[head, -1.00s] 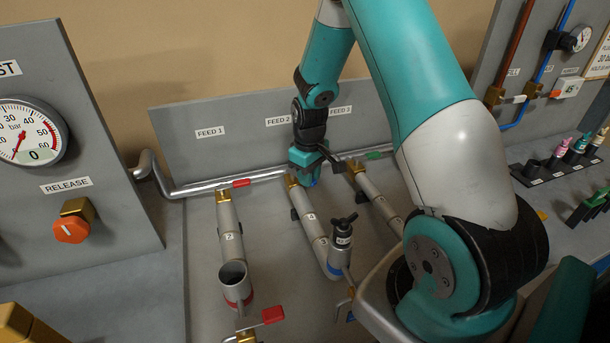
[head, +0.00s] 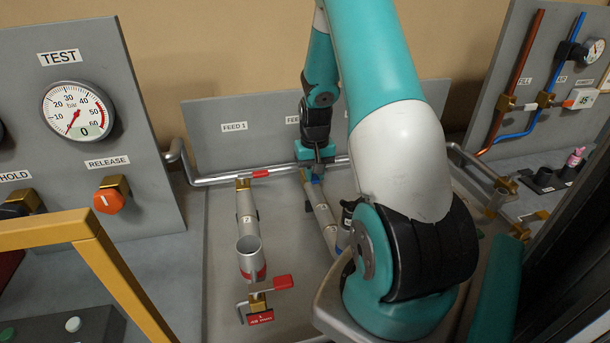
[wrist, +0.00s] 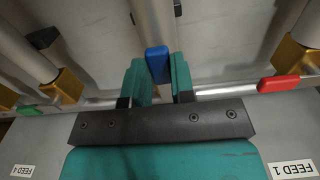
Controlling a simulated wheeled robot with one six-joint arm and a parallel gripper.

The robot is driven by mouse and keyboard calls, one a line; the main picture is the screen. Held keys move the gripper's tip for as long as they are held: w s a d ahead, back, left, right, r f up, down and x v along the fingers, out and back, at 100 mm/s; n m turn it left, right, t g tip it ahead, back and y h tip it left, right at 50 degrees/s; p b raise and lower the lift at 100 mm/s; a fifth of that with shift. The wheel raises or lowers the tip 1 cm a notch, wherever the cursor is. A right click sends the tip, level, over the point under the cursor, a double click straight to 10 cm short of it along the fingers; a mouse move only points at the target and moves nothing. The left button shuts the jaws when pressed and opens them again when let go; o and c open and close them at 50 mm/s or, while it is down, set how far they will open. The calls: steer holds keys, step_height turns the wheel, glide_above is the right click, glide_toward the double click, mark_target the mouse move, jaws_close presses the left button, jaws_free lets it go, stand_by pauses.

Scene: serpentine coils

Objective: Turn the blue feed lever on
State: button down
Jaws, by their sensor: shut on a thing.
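The blue feed lever (wrist: 157,62) shows between the two fingers of my gripper (wrist: 159,82) in the wrist view. My gripper is shut on it, and the lever points away from the wrist, roughly along the middle branch pipe. The FEED 2 label is mostly covered by my arm. The lever's pivot is hidden in the wrist view.
A red lever (wrist: 279,83) lies along the header pipe to one side, and a green lever (wrist: 30,109) to the other. A yellow rail (head: 110,262) crosses the lower left.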

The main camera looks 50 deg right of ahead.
mark_target(313, 177)
stand_by(0.3)
steer(key=c, duration=1)
jaws_free()
steer(key=shift+o, duration=0.2)
steer(key=shift+r, duration=0.1)
step_height(313, 177, up, 17)
steer(key=p, duration=1.3)
steer(key=shift+r+p, duration=0.15)
steer(key=shift+p, duration=0.15)
steer(key=shift+w+a, duration=0.1)
